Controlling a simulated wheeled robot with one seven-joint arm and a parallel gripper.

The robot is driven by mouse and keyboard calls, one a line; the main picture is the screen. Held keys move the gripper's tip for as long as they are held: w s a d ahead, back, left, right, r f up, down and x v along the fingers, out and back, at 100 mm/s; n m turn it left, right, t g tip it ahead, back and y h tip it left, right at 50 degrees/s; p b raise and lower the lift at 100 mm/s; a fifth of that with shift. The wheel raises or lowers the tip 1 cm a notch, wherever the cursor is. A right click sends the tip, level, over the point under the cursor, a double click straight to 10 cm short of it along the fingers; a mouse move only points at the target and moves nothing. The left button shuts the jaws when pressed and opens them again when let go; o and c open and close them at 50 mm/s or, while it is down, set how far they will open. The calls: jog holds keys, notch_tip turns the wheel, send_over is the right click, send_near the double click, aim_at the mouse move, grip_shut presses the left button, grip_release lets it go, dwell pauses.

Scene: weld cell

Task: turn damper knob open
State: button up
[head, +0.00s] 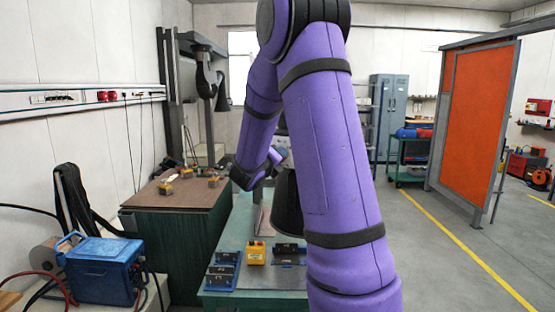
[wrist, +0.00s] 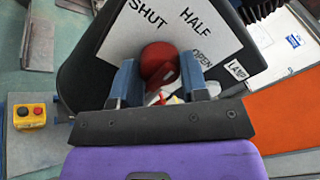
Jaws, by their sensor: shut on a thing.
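The red damper knob (wrist: 159,56) shows in the wrist view, in front of a white plate (wrist: 218,30) lettered SHUT, HALF and OPEN. SHUT is up and to the left of the knob, HALF up and to the right, OPEN to the right. My gripper (wrist: 160,78) has its two blue fingers on either side of the knob and is shut on it. The fingers cover part of the knob, and I cannot tell which word it points to. In the head view my purple arm hides the knob and the gripper.
A dark housing (wrist: 85,65) surrounds the plate. A yellow button box (wrist: 29,116) sits on the bench at left; it also shows in the head view (head: 255,253) between dark blocks. A blue welder (head: 103,270) stands at left. An orange screen (head: 475,125) and open floor are at right.

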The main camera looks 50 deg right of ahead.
jog(key=m, duration=0.5)
jog(key=shift+m, duration=2.5)
jog(key=o, duration=0.9)
jog(key=shift+a, duration=0.1)
jog(key=v, duration=1)
jog(key=shift+s+a, duration=0.1)
jog(key=shift+a, duration=0.2)
